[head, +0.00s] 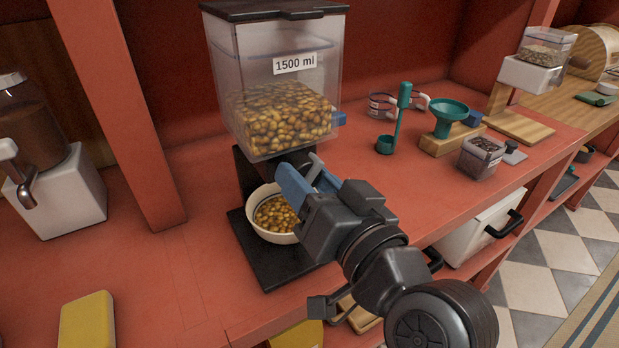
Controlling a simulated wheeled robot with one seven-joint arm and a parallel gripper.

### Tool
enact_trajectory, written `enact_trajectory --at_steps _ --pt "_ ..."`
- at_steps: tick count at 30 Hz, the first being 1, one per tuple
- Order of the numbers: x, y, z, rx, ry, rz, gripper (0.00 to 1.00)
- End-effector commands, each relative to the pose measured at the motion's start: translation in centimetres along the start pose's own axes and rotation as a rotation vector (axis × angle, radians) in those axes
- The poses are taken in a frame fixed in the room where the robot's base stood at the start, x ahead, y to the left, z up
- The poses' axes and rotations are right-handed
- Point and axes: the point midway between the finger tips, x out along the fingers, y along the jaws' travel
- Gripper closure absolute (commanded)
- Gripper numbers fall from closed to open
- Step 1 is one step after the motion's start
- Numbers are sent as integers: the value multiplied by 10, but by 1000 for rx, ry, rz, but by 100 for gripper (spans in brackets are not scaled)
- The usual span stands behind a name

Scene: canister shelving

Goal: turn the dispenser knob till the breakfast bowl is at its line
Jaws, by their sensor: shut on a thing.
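The dispenser (285,95) is a clear bin with a black lid and a "1500 ml" label, part full of golden nut-like pieces, on a black stand (270,270). The breakfast bowl (258,234) is cream and sits on the stand's base under the outlet. It holds a heap of the same pieces, and a dark line shows inside its rim. My gripper (302,178) has blue fingers shut on the grey dispenser knob (317,166) at the front below the bin. The fingers hide most of the knob, and my gripper covers the bowl's right side.
A yellow block (87,322) lies front left. A green scoop (385,144), a green funnel (449,117) and a small clear container (480,158) stand at the right.

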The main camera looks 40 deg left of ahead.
Motion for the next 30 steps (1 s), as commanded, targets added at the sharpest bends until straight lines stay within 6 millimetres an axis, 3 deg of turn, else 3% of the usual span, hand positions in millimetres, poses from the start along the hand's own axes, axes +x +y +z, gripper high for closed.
enact_trajectory --at_steps 8,17,30 --pt "0 0 0 -1 1 1 28" --pt "-3 1 0 -2 1 1 27" --pt "-66 2 1 -1 1 2 27"
